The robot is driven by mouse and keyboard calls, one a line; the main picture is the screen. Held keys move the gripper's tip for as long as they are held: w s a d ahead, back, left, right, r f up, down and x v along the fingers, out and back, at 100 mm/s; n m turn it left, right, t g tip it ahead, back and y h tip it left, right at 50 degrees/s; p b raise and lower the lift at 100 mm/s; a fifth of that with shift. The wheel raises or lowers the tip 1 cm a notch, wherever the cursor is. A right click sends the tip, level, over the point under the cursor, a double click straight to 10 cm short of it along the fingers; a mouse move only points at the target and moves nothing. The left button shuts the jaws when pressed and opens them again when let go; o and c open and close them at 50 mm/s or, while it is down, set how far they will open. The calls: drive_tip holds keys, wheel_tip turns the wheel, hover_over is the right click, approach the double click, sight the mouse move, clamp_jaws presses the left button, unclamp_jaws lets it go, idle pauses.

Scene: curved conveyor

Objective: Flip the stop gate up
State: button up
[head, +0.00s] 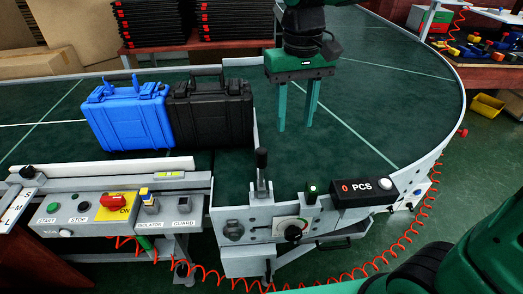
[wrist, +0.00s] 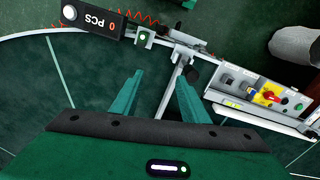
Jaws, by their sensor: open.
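The likely stop gate is a thin pale plate (head: 254,128) across the belt, at the right side of the black case. My gripper (head: 296,127) is open and empty, above the belt to the right of the plate and lever, fingers pointing down.
A blue case (head: 128,115) and a black case (head: 210,112) stand side by side on the belt, left of the plate. A counter (head: 362,188) reading 0 PCS and a control panel (head: 90,212) line the front edge. The belt (head: 385,110) right of my gripper is clear.

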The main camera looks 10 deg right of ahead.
drive_tip(key=n, duration=0.1)
approach(261, 151)
drive_tip(key=shift+w+d, duration=0.15)
drive_tip(key=shift+d, duration=0.05)
drive_tip(key=shift+a+f, duration=0.1)
drive_tip(key=shift+f, duration=0.1)
wheel_tip(261, 151, down, 10)
drive_tip(key=shift+f, duration=0.1)
drive_tip(key=shift+c, duration=0.2)
clamp_jaws()
